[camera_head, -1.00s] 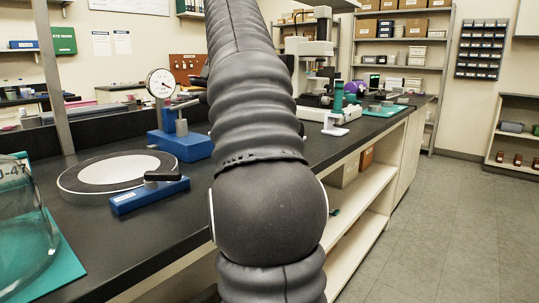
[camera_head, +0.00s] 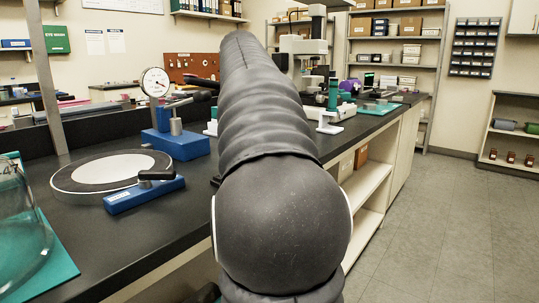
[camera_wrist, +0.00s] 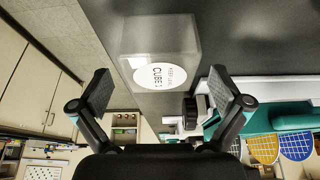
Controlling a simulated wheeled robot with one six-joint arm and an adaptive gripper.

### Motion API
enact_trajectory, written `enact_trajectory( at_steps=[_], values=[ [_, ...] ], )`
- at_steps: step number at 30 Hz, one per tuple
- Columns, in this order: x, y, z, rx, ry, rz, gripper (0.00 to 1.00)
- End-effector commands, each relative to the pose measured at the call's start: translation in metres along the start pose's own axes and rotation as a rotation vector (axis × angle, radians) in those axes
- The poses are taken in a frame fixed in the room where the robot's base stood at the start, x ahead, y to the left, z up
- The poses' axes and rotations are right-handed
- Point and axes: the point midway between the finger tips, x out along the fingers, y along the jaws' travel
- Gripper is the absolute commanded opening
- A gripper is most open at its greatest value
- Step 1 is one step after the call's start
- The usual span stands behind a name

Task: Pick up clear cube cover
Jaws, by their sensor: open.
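The clear cube cover (camera_wrist: 185,35) is a see-through box with a white round label reading "CUBE". It shows at the top middle of the wrist view, over a dark surface. My gripper (camera_wrist: 165,91) is open and empty, its two black fingers spread to the left and right of the picture. The cover lies beyond the fingertips, roughly centred between them; I cannot tell the exact gap. In the head view my arm hides the cover and my gripper.
The dark bench (camera_head: 100,245) holds a blue dial gauge stand (camera_head: 178,143), a round plate (camera_head: 70,172), a blue block with a black lever (camera_head: 150,193) and a clear dome (camera_head: 18,230) on a teal mat. Open grey floor (camera_head: 440,220) lies to the right.

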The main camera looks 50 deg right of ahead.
Motion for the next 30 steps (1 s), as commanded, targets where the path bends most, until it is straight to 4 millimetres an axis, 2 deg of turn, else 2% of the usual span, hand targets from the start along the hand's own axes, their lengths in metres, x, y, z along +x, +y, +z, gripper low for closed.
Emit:
enact_trajectory(
  at_steps=[4,11,18,30],
  values=[
    [0.0103,0.0002,0.0002,0.000,0.000,0.000,1.00],
    [0.0112,0.0001,0.0002,0.000,0.000,0.000,1.00],
    [0.0111,0.0000,0.0002,0.000,0.000,0.000,0.41],
    [0.0093,-0.0002,-0.0008,0.000,0.000,-0.001,0.41]
  ],
)
